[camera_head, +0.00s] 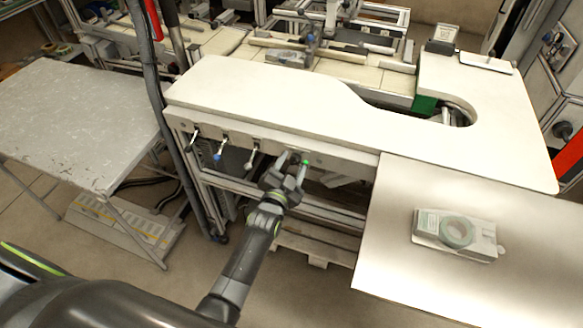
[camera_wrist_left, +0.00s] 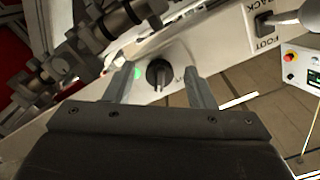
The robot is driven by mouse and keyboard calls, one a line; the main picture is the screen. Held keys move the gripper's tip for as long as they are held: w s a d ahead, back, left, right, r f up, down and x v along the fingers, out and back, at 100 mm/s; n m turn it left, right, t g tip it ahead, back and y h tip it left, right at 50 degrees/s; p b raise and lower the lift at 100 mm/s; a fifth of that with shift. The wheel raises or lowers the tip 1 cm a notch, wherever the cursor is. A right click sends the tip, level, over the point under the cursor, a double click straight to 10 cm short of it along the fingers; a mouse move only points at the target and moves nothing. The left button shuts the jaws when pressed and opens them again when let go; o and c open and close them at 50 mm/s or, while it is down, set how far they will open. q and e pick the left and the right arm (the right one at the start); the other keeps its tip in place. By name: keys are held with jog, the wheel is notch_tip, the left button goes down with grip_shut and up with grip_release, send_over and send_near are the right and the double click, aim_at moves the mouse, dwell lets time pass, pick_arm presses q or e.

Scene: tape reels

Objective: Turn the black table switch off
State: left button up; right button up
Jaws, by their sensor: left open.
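The black table switch (camera_wrist_left: 158,73) is a round rotary knob on the white front panel of the table, in the left wrist view. A lit green lamp (camera_wrist_left: 138,72) is beside it; a green light (camera_head: 305,162) also shows by my gripper in the head view. My left gripper (camera_head: 292,163) is open at the table's front edge, with its two fingers on either side of the knob in the wrist view. I cannot tell whether they touch it. In the head view the knob cannot be made out behind the gripper. My right gripper is not in view.
Several small levers, one blue-tipped (camera_head: 218,156), stick out of the front panel to the left. A black rocker switch (camera_wrist_left: 264,22) marked FOOT and BACK is nearby. A tape reel (camera_head: 457,232) lies on a box on the lower right table.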

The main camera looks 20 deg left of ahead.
pick_arm(q)
jog(key=shift+w, duration=0.1)
jog(key=c, duration=1)
jog(key=shift+o, duration=0.2)
